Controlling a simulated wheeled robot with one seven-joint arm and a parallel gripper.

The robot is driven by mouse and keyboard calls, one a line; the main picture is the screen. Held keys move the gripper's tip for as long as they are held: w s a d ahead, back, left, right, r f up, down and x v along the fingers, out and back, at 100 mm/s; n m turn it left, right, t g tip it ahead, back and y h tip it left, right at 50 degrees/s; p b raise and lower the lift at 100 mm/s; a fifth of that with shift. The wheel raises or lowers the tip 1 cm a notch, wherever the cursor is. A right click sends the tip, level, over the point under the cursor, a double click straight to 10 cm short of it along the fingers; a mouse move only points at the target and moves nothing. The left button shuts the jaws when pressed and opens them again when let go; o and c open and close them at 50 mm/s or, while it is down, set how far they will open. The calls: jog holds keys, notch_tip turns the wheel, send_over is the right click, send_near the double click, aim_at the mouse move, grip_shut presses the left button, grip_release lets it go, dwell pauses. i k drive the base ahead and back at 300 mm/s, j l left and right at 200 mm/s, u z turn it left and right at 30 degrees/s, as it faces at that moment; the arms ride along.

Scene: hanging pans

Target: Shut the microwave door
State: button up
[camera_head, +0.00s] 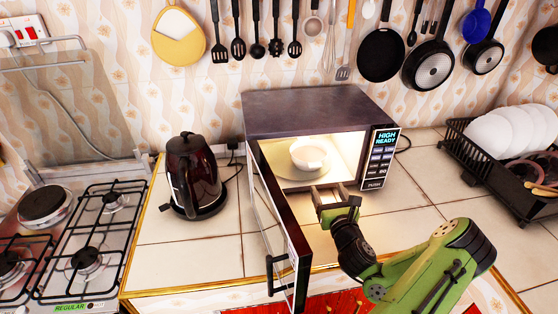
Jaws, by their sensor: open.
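The microwave (310,108) stands on the tiled counter against the wall, with its inside lit. Its door (281,222) is hinged on the left and stands wide open, swung out toward the counter's front edge. The door's dark handle (280,274) is near its free edge. A white bowl (308,155) sits inside the microwave. My gripper (328,190) is open and empty at the front of the microwave's opening, below and in front of the bowl. It is to the right of the open door and appears apart from it.
A dark kettle (193,176) stands left of the microwave. A gas stove (78,240) is at the far left. A dish rack with white plates (505,130) is at the right. Pans (430,66) and utensils hang on the wall. The counter between microwave and rack is mostly clear.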

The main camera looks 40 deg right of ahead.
aim_at(292, 266)
jog(key=k+l, duration=0.2)
jog(key=k, duration=0.3)
jog(key=k+l, duration=0.25)
jog(key=k, duration=0.2)
